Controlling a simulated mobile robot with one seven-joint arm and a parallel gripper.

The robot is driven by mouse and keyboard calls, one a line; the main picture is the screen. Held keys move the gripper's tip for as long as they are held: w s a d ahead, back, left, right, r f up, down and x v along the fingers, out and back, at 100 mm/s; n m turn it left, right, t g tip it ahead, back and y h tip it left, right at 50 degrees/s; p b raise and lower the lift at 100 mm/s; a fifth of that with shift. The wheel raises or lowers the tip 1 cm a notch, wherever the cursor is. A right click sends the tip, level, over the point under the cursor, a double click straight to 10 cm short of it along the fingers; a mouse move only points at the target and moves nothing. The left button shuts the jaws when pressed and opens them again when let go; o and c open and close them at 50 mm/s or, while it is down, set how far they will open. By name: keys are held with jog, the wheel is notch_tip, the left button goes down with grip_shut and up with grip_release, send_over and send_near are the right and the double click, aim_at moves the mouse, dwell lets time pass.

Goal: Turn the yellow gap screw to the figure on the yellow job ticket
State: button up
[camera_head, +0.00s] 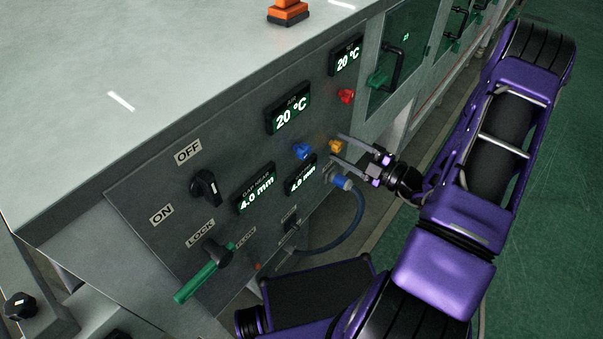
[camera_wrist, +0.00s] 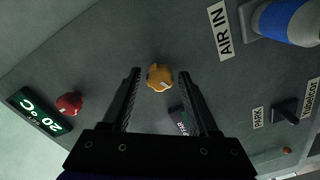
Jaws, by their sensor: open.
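The yellow gap screw (camera_head: 336,146) is a small knob on the grey slanted panel. In the wrist view the yellow screw (camera_wrist: 159,77) sits between the fingertips, with a pale mark on it. My gripper (camera_head: 342,150) is open, its fingers pointing at the panel on either side of the screw; I cannot tell whether they touch it. A display (camera_head: 301,175) below the screw reads 4.0 mm; its label is too small to read in the head view. Another display (camera_head: 256,193), labelled gap near, also reads 4.0 mm. I see no yellow job ticket in either view.
A blue knob (camera_head: 302,151) and a red knob (camera_head: 346,96) flank the yellow one. A blue hose fitting (camera_head: 342,181) sits just below my gripper. Temperature displays (camera_head: 289,115) read 20 °C. A black OFF/ON switch (camera_head: 206,187) and green-handled lock lever (camera_head: 207,270) are further left.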

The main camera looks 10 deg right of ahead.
jog(key=shift+p+v, duration=0.6)
jog(key=shift+v, duration=2.4)
